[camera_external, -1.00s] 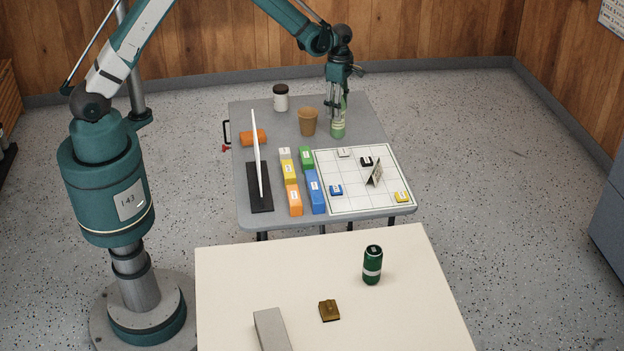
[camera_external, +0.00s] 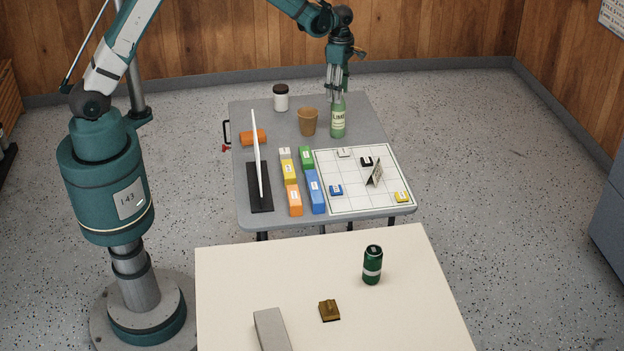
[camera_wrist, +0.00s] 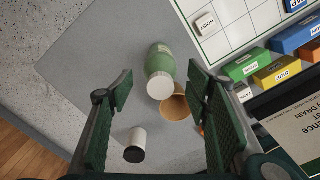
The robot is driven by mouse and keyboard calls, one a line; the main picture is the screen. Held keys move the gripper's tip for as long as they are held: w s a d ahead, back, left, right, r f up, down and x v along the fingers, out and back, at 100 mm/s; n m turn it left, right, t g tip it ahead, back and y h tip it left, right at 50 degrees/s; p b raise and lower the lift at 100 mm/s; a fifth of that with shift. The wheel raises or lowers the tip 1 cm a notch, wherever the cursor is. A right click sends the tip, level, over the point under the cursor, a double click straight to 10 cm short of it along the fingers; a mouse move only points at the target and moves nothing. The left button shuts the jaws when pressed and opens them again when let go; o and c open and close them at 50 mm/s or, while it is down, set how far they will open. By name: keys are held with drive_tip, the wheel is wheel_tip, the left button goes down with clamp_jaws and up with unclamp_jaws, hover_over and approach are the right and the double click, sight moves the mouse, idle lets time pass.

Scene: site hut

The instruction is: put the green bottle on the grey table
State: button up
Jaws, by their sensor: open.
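The green bottle (camera_external: 338,120) stands upright on the grey table (camera_external: 360,118), near its back right, with a pale label reading LIME. In the wrist view the bottle (camera_wrist: 160,66) shows its white cap, between and beyond the open fingers. My gripper (camera_external: 337,94) is open and points down just above the bottle's top. In the wrist view the fingers of my gripper (camera_wrist: 162,115) stand wide apart with nothing between their pads. The bottle appears clear of the fingers.
A brown cup (camera_external: 307,122) stands just left of the bottle. A cream table (camera_external: 240,290) in front holds a green can (camera_external: 372,265).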

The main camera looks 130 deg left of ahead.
drive_tip(key=shift+r, duration=2.55)
